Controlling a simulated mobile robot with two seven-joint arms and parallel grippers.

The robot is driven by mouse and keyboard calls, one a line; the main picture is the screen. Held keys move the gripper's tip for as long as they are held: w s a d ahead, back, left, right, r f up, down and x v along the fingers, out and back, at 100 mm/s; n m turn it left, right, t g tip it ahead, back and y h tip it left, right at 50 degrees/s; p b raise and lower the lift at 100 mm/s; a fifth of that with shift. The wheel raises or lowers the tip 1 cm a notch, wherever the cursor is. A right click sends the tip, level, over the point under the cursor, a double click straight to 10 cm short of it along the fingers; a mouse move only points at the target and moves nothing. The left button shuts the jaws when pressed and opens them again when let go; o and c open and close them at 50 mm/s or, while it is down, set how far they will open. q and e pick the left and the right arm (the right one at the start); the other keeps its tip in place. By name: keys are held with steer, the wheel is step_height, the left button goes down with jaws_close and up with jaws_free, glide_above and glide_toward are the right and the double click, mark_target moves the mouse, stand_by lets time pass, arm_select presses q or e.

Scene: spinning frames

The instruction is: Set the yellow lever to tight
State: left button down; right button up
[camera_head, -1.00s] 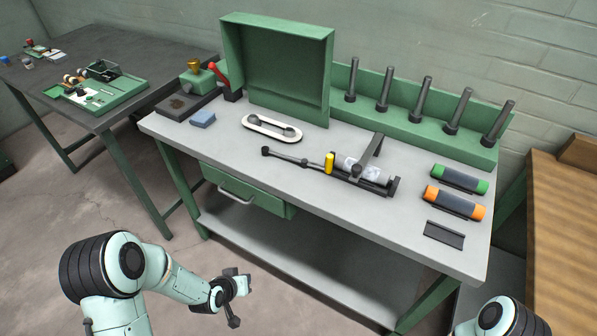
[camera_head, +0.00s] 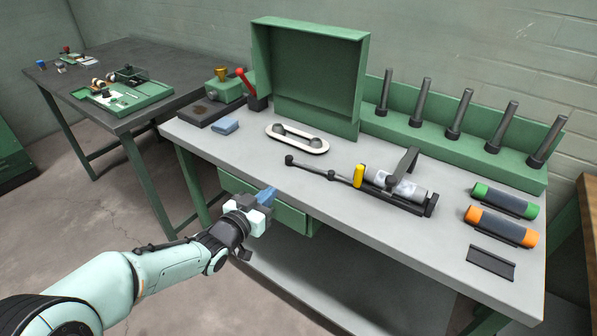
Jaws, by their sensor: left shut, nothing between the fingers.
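The yellow lever (camera_head: 359,175) stands roughly upright on a dark grey spinning-frame device on the grey workbench (camera_head: 215,158). The device has a thin dark rod (camera_head: 318,171) reaching left and a pale mottled roll (camera_head: 402,187) under a dark upright arm (camera_head: 403,165). I cannot read any marking for tight near the lever. My left gripper (camera_head: 267,197) is shut and empty, with bluish fingertips. It is at the bench's front edge, in front of the drawer, left of and apart from the lever. My right gripper is out of view.
A green box (camera_head: 310,70) and several dark pegs (camera_head: 460,113) line the back. Green-ended (camera_head: 504,201) and orange-ended (camera_head: 500,226) rolls lie right. The bench's front strip is clear.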

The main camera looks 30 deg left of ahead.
mark_target(301, 165)
arm_select(q)
steer(key=shift+w, duration=0.1)
